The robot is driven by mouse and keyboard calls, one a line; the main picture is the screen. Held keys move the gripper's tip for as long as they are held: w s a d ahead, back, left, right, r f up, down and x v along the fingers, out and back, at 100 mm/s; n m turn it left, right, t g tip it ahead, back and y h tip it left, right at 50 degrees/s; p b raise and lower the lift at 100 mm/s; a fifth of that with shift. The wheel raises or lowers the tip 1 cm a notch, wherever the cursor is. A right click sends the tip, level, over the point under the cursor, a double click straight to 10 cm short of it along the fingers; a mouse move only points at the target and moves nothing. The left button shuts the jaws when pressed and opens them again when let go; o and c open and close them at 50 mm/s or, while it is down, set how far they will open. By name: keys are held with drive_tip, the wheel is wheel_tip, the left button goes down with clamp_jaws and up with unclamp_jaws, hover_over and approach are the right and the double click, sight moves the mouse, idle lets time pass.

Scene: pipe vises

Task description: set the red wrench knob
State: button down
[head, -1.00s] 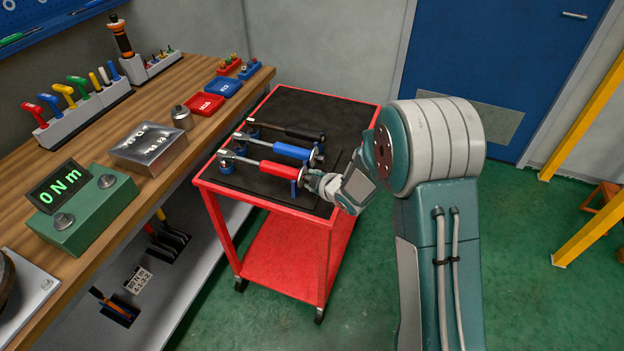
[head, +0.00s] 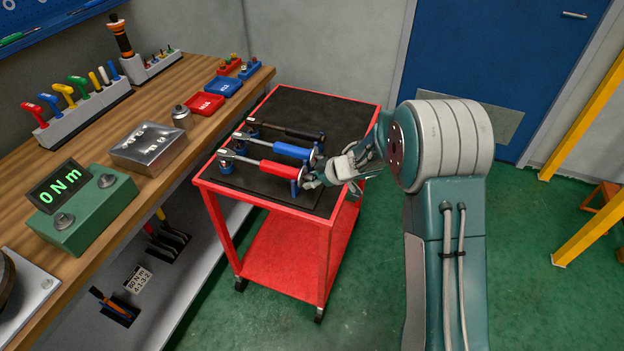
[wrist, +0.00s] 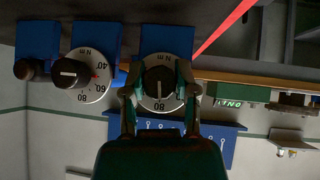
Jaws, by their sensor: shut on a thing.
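The red wrench (head: 280,171) lies nearest the front of the cart's black mat, its knob end toward my arm. Its dark knob (wrist: 160,84) is in the wrist view, in front of a pale dial (wrist: 145,102) with upside-down numbers. My gripper (head: 305,182) is at that end, with one finger on each side of the knob and shut on it. It also fills the middle of the wrist view (wrist: 158,74). A pale mark shows on the knob's face. The fingers and hand hide part of the dial, so I cannot read the setting.
A blue wrench (head: 292,150) and a black one (head: 290,131) lie behind on the red cart (head: 262,205). The workbench (head: 160,92) stands left, with a green meter (head: 88,210) reading 0 N m. Green floor is open to the right.

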drive_tip(key=m+g+y, duration=0.1)
drive_tip(key=g, duration=0.1)
drive_tip(key=shift+f+m+g, duration=0.15)
drive_tip(key=shift+m+g, duration=0.15)
drive_tip(key=shift+g, duration=0.1)
drive_tip(key=shift+m+g+y, duration=0.7)
drive_tip(key=shift+m+g, duration=0.2)
drive_tip(key=shift+g, duration=0.4)
drive_tip(key=shift+c, duration=1.8)
unclamp_jaws()
drive_tip(key=shift+r, duration=0.2)
drive_tip(key=v, duration=1.1)
drive_tip(key=shift+w+d, duration=0.3)
drive_tip(key=shift+d, duration=0.05)
drive_tip(key=shift+r, duration=0.2)
